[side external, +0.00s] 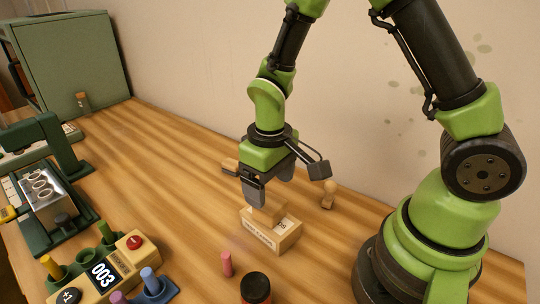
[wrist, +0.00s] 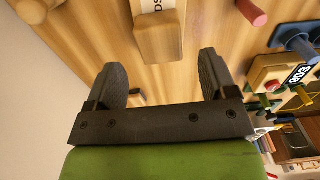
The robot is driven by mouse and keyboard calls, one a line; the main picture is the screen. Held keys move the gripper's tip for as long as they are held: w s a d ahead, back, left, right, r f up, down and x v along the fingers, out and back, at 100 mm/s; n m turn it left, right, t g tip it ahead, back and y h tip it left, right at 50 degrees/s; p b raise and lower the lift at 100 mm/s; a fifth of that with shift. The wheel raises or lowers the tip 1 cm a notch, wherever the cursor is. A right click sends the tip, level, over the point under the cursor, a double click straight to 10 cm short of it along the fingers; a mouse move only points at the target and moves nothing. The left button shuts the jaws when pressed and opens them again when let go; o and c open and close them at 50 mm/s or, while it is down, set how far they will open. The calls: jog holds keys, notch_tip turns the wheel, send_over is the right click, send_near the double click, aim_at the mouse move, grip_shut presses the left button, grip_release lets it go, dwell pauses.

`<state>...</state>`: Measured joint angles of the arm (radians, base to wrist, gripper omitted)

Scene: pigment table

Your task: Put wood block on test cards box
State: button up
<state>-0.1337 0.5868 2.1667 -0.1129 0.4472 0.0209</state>
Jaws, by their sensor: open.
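The wood block (side external: 265,212) rests on top of the test cards box (side external: 286,240), a light wooden box with a white label. In the wrist view the block (wrist: 160,40) lies just beyond the fingertips, roughly centred between them, with part of the box (wrist: 148,5) showing past it. My gripper (side external: 268,188) is open, with its fingers pointing down just above and behind the block. Both fingers also show in the wrist view (wrist: 161,68), apart and with nothing held between them. Part of the box top is hidden under the block.
A wooden stamp (side external: 328,194) stands right of the box. A pink cylinder (side external: 227,264) and dark jar (side external: 256,289) stand in front. A counter device (side external: 105,278) with coloured pegs is at front left. A small wooden piece (side external: 230,166) lies behind my gripper.

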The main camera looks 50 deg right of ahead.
notch_tip(320, 180, up, 6)
notch_tip(320, 180, up, 8)
jog(key=r+m+t+y, duration=0.1)
jog(key=m+t, duration=0.1)
jog(key=t, duration=0.1)
send_over(270, 202)
jog(key=s, duration=0.3)
jog(key=s+r+m+t+y, duration=0.1)
jog(key=s+r+t, duration=0.3)
jog(key=s, duration=0.4)
jog(key=shift+s+d+r+m, duration=0.3)
jog(key=shift+d+r+m, duration=0.15)
jog(key=shift+r, duration=0.25)
